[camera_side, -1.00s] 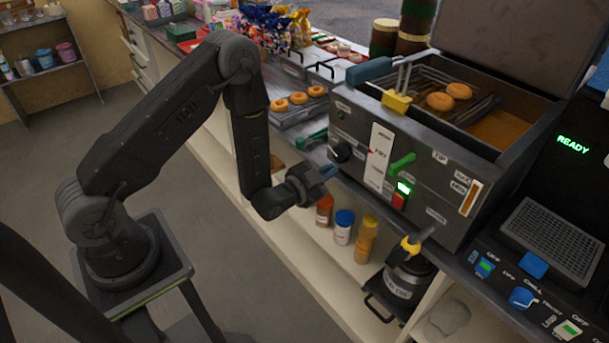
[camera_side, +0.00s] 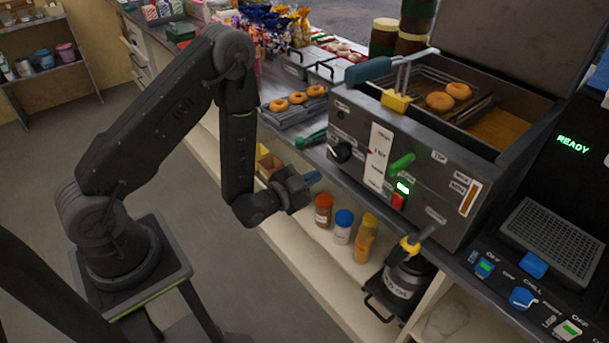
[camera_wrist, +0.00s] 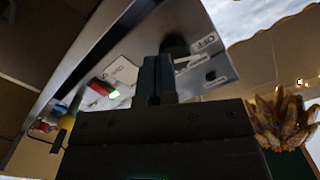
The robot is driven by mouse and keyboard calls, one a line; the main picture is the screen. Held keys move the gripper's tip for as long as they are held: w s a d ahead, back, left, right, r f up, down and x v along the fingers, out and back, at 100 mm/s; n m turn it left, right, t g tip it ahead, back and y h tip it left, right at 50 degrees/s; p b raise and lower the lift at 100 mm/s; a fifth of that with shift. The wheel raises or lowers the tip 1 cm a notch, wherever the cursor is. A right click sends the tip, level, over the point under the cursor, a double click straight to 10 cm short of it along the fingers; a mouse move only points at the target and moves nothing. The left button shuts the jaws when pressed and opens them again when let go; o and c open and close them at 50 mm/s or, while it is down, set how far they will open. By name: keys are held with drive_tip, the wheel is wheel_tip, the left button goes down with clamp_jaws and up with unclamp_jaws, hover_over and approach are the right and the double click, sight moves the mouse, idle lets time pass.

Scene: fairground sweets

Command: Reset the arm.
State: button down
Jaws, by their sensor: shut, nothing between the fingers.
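My gripper (camera_side: 311,177) is shut and empty in the side view. It hangs in front of the counter edge, apart from the fryer, with its blue-grey fingertips towards the right. In the wrist view its two fingers (camera_wrist: 156,78) stand upright side by side, closed together. Beyond them is the fryer's front panel (camera_wrist: 205,75), seen tilted, with a red and green lit switch (camera_wrist: 102,90). In the side view the fryer (camera_side: 352,115) stands to the right of my gripper.
Spice jars (camera_side: 344,226) stand on the shelf below and right of my gripper. A tray with doughnuts (camera_side: 283,118) lies on the counter behind. The floor (camera_side: 200,240) near my arm is clear.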

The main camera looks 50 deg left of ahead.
wheel_tip(320, 180, up, 14)
drive_tip(key=n+g, duration=0.3)
drive_tip(key=g, duration=0.3)
drive_tip(key=s+d+r+n+g, duration=0.1)
drive_tip(key=s+r+g, duration=0.2)
drive_tip(key=s, duration=0.8)
drive_tip(key=s+d+r+n+g, duration=0.1)
drive_tip(key=s+r+g, duration=0.2)
drive_tip(key=s+r, duration=0.3)
drive_tip(key=s, duration=0.4)
drive_tip(key=shift+s+r+n, duration=0.25)
drive_tip(key=shift+s+n, duration=0.15)
